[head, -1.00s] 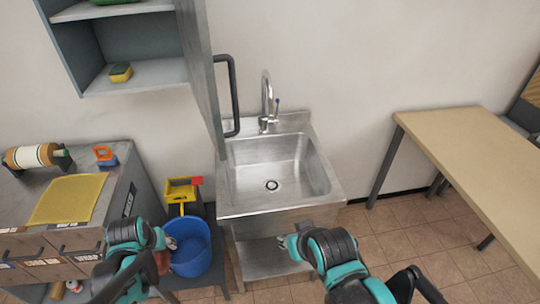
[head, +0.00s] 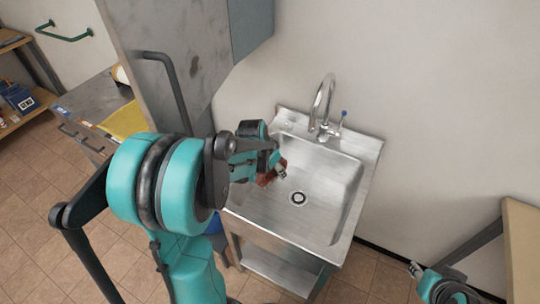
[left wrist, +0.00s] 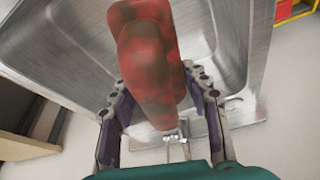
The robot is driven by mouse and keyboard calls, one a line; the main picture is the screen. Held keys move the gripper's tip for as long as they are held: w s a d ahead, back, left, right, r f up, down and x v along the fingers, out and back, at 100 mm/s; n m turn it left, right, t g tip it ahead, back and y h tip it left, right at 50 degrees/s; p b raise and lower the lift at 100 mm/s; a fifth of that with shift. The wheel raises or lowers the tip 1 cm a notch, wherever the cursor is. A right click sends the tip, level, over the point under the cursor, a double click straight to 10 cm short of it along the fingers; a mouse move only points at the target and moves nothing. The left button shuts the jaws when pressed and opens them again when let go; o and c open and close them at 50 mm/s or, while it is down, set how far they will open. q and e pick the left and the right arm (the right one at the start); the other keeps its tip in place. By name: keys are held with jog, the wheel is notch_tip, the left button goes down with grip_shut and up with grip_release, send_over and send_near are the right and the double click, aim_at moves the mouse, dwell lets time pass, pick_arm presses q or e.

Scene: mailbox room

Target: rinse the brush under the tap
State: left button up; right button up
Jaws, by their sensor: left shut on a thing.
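My left gripper (head: 268,158) is over the left part of the steel sink (head: 330,218). It is shut on the brush (head: 268,178), a red-brown piece that shows large between the fingers in the left wrist view (left wrist: 150,60). The gripper hides part of the brush in the head view, and its bristles cannot be made out. The chrome tap (head: 325,105), with a blue-tipped lever (head: 342,118), stands at the sink's back edge, to the right of the brush. No water stream shows. My right gripper (head: 415,268) is low at the right, away from the sink; its jaws are unclear.
A grey cabinet door with a dark handle (head: 170,85) hangs left of the sink, close behind my left arm. A wooden table (head: 522,235) stands at the right. The right part of the basin, with its drain (head: 298,198), is free.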

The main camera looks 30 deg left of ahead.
pick_arm(q)
jog(key=a+m, duration=0.1)
jog(key=a, duration=0.5)
jog(key=w+d+f+b, duration=0.1)
jog(key=w+d+f, duration=0.1)
jog(key=w+d, duration=0.7)
jog(key=shift+w+d+h+b, duration=0.3)
jog(key=shift+w+d+b, duration=0.1)
jog(key=shift+d, duration=0.45)
